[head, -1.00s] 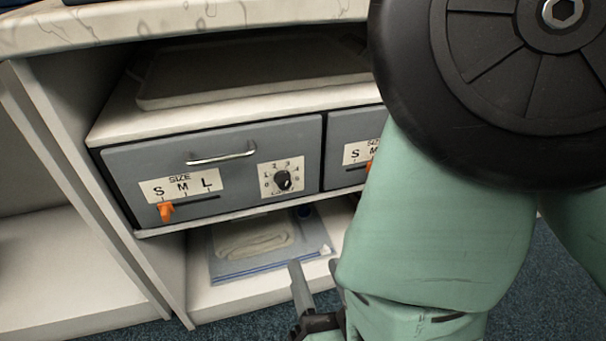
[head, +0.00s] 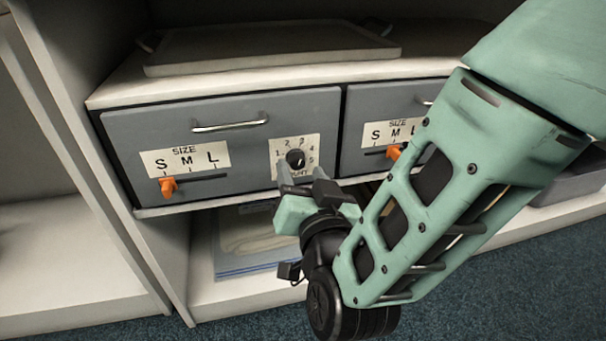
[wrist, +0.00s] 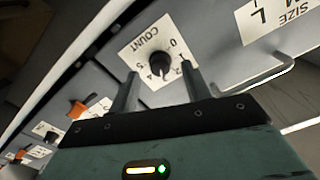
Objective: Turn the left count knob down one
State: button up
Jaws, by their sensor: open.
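The left count knob (head: 295,157) is a small black dial on a white numbered plate on the left grey drawer (head: 240,115). In the wrist view the knob (wrist: 160,64) shows beyond the gap between my fingertips, with the word COUNT and digits around it. My gripper (head: 302,174) is open and empty, just below and in front of the knob. In the wrist view the two fingers of my gripper (wrist: 160,80) stand either side of the knob's line. I cannot tell whether they touch it. The fingertips hide the plate's lower part, and the pointer setting is unclear.
An orange size slider (head: 168,187) sits at S on the left drawer. A second drawer (head: 365,110) with an orange slider (head: 394,151) is to the right. A metal handle (head: 229,125) sticks out above the knob. A tray (head: 270,48) lies on the shelf above.

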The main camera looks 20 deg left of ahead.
jog(key=shift+x, duration=0.85)
jog(key=c, duration=1)
jog(key=n+p, duration=0.3)
jog(key=n, duration=0.1)
jog(key=shift+s+r+n, duration=0.1)
jog(key=shift+r+n, duration=0.05)
jog(key=shift+n, duration=0.15)
jog(key=shift+n+p, duration=1.6)
jog(key=shift+n, duration=0.5)
